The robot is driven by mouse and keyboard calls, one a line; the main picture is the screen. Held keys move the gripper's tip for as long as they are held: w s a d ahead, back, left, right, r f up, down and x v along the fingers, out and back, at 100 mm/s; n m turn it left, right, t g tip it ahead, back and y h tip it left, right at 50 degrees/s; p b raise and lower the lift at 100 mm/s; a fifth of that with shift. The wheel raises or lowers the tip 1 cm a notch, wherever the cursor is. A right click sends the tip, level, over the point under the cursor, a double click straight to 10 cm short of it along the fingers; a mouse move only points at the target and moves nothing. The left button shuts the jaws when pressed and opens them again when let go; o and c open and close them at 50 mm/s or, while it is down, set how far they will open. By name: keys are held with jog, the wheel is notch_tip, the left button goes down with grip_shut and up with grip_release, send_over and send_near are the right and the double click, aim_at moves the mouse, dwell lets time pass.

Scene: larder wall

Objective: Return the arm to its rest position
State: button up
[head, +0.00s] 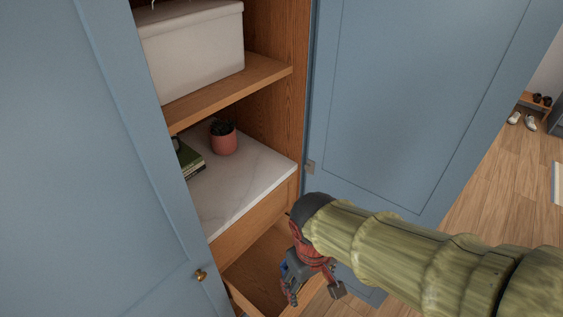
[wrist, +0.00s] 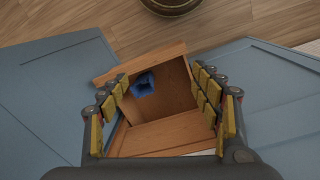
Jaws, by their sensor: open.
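My gripper (head: 314,291) is at the lower middle of the head view, at the end of my green-sleeved arm, above an open wooden drawer (head: 252,262). In the wrist view my gripper (wrist: 165,105) has its padded fingers wide apart with nothing between them. The drawer (wrist: 176,75) lies below the fingers there. A small blue thing (wrist: 143,84) lies inside the drawer, apart from the fingers. What it is I cannot tell.
Blue cabinet doors stand open at left (head: 100,170) and right (head: 410,110). Above the drawer are a marble shelf (head: 245,185) with a potted plant (head: 223,137) and books (head: 188,158), and a white box (head: 195,50). A round dark object (wrist: 172,4) stands on the floor.

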jog(key=s+d+r+m+t+b, duration=0.1)
jog(key=d+r+m+t+b, duration=0.2)
jog(key=d+r, duration=0.6)
jog(key=d+m+t, duration=0.2)
jog(key=d, duration=0.1)
jog(key=shift+s+d+m, duration=0.2)
jog(key=shift+d+m, duration=0.1)
jog(key=shift+m, duration=0.1)
jog(key=shift+c, duration=0.2)
